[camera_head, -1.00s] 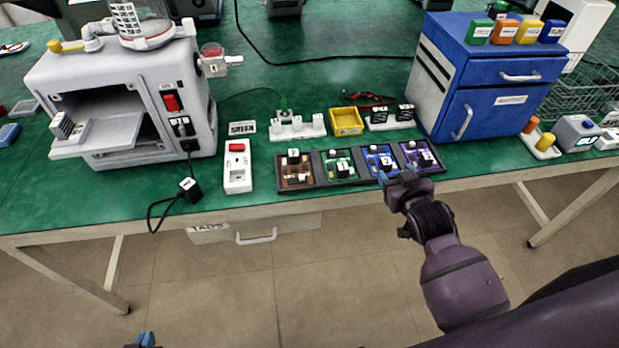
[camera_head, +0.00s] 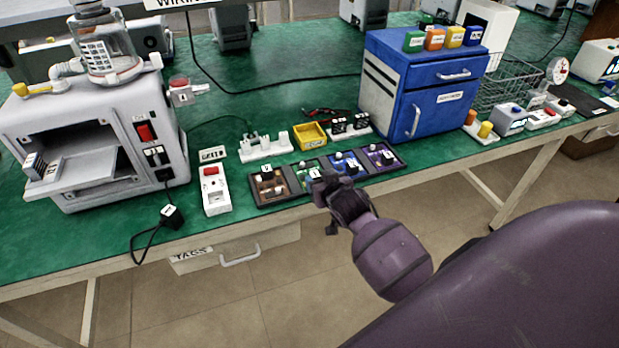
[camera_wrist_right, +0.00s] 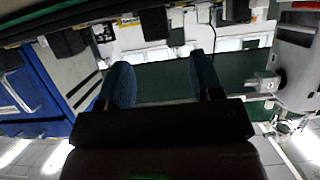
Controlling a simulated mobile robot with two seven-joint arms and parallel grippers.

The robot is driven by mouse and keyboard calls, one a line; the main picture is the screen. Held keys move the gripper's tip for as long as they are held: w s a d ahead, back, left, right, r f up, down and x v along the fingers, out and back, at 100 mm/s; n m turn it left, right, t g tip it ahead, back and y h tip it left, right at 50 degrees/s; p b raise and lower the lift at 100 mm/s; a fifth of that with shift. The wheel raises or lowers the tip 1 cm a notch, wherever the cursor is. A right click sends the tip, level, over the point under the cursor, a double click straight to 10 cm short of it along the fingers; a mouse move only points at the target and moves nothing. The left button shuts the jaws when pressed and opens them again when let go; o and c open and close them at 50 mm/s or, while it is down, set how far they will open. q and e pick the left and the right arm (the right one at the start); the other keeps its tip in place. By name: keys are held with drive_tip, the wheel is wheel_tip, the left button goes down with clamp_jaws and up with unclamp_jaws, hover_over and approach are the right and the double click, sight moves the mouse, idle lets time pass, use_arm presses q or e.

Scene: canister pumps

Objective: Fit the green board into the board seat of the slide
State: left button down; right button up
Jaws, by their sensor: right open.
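The green board (camera_head: 307,164) lies in the second section from the left of a dark tray (camera_head: 290,192) at the front of the green table, with a black block on it. My right gripper (camera_head: 322,180) is open at the tray's front edge by the green and blue boards, partly covering them. The right wrist view shows its two blue fingertips (camera_wrist_right: 163,84) apart, with no board clearly between them. The slide (camera_head: 90,176) is a pale shelf sticking out of the white machine (camera_head: 150,135) at left; its board seat is not clear. My left gripper is not seen.
Brown (camera_head: 270,186), blue (camera_head: 346,162) and purple (camera_head: 381,155) boards share the tray. A white switch box (camera_head: 214,190) and a black plug (camera_head: 172,215) lie between tray and machine. A yellow bin (camera_head: 309,136) and blue cabinet (camera_head: 440,108) stand behind and right.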

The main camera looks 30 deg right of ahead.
sight(315, 175)
drive_tip(key=shift+x, duration=1.05)
drive_tip(key=x, duration=0.2)
drive_tip(key=b+x, duration=0.1)
drive_tip(key=x, duration=0.1)
drive_tip(key=shift+s+f, duration=0.15)
drive_tip(key=shift+f, duration=0.2)
drive_tip(key=shift+w+d+f, duration=0.15)
drive_tip(key=shift+w+d, duration=0.05)
drive_tip(key=shift+w, duration=0.4)
drive_tip(key=c, duration=1)
